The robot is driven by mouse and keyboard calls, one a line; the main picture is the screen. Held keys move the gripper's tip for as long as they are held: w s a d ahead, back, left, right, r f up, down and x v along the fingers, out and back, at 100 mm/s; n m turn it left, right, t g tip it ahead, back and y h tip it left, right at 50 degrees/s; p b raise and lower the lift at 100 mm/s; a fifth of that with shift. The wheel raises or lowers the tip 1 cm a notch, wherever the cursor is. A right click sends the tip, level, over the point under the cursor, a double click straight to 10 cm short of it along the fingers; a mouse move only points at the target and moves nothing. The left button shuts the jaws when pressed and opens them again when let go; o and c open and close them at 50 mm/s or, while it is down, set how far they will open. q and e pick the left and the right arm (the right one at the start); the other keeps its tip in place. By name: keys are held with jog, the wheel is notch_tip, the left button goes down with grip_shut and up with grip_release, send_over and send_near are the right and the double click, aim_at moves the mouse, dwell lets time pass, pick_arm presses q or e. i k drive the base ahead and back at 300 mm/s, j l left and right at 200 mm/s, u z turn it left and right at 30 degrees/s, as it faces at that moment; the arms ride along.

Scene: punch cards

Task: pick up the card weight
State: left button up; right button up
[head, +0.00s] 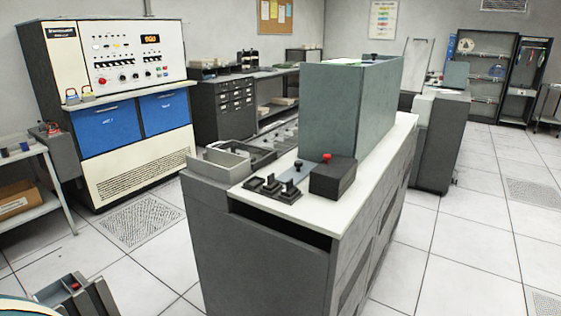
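No piece is clearly identifiable as the card weight. A small black knob (298,165) stands upright on a blue-grey plate on the white top of the grey card machine (258,262), and it may be the weight's handle. Another small dark knob (373,58) sits on top of the tall grey-green housing (345,108). I see neither of my grippers clearly, and nothing shows either one touching these pieces.
Black switches (273,188) and a black box (332,179) with a red button stand near the knob. A grey open tray (220,161) is at left. Floor (470,250) at right is clear.

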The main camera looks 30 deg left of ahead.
aim_at(300, 169)
jog(key=i+l+u, duration=0.65)
jog(key=l, duration=0.25)
